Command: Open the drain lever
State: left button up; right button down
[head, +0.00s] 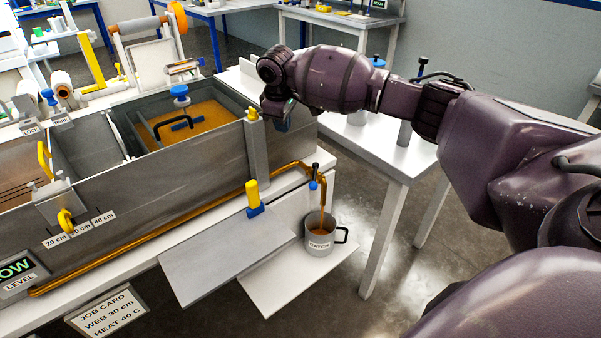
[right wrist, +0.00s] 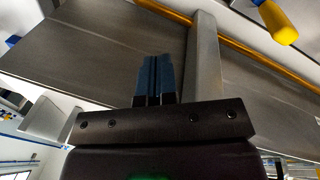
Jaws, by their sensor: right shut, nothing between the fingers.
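The steel resin bath (head: 150,180) holds orange resin (head: 203,122). An amber pipe (head: 140,254) runs along its front to a spout above a cup labelled CATCH (head: 320,233). A small black-and-blue lever (head: 314,178) stands at the spout. A yellow handle on a blue base (head: 252,193) stands nearer the front; I cannot tell which is the drain lever. My right gripper (head: 278,115) is over the bath's right end, apart from both handles. In the right wrist view its blue fingers (right wrist: 155,82) are together and empty, beside a steel post (right wrist: 204,75). My left gripper is out of view.
A grey sloping plate (head: 225,262) and a white shelf (head: 285,285) project below the bath front. A yellow-capped post (head: 253,140) rises at the bath's right end. A white table (head: 385,150) stands to the right. The floor right of the cup is clear.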

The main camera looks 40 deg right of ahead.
jog(key=s+a+r+g, duration=0.3)
jog(key=r+g, duration=0.1)
jog(key=r, duration=0.3)
jog(key=b, duration=0.2)
send_near(314, 176)
notch_tip(314, 176, down, 6)
jog(key=s+a, duration=0.2)
jog(key=a, duration=0.1)
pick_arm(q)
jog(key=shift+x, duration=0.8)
pick_arm(e)
jog(key=shift+s+d+f+n, duration=0.15)
jog(key=shift+f+n, duration=0.15)
jog(key=shift+f, duration=0.4)
pick_arm(q)
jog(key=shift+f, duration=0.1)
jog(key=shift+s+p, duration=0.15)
jog(key=shift+p, duration=0.15)
pick_arm(e)
jog(key=shift+r, duration=0.1)
